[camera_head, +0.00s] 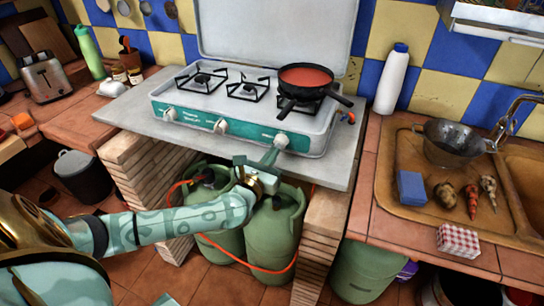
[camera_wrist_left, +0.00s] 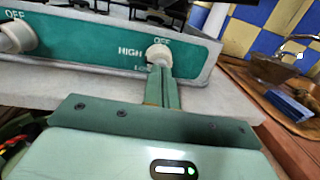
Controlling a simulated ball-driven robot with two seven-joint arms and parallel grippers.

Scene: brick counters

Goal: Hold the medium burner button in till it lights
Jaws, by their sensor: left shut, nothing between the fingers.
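The camping stove (camera_head: 240,134) has a teal front panel and three white knobs: left (camera_head: 169,115), middle (camera_head: 221,126) and right (camera_head: 281,141). A dark pan with red contents (camera_head: 306,78) sits over the right burner; the left burner (camera_head: 202,79) and middle burner (camera_head: 249,88) are bare. I see no flame. My left gripper (camera_head: 272,154) is shut and empty, its tips at the right knob. In the left wrist view the closed fingers (camera_wrist_left: 159,75) meet the lower part of that knob (camera_wrist_left: 158,53), under "OFF"; whether they press it I cannot tell. My right gripper is out of view.
Green gas bottles (camera_head: 278,230) with an orange hose stand below the stove slab, between brick piers. A white bottle (camera_head: 392,80) stands right of the stove. The sink counter at right holds a colander (camera_head: 449,143) and a blue sponge (camera_head: 411,188).

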